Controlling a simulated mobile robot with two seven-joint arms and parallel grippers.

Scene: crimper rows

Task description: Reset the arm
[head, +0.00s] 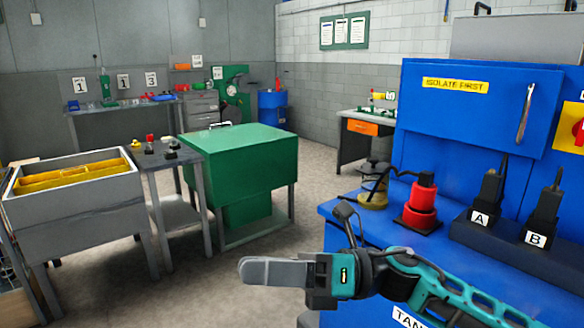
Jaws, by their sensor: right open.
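My right gripper (275,272) shows in the head view at the lower middle, with my teal and black arm reaching in from the lower right. Its grey fingers point left, over the floor and beside the front edge of the blue bench (340,209). It is open, and I see nothing held between the fingers. One finger largely hides the other from this angle. My left gripper is out of view.
A red and black tool (421,207) stands on the blue bench, near black holders labelled A (479,218) and B (535,240). A green cabinet (240,145), small grey table (180,213) and grey bin (85,212) stand left. Floor (200,285) between is clear.

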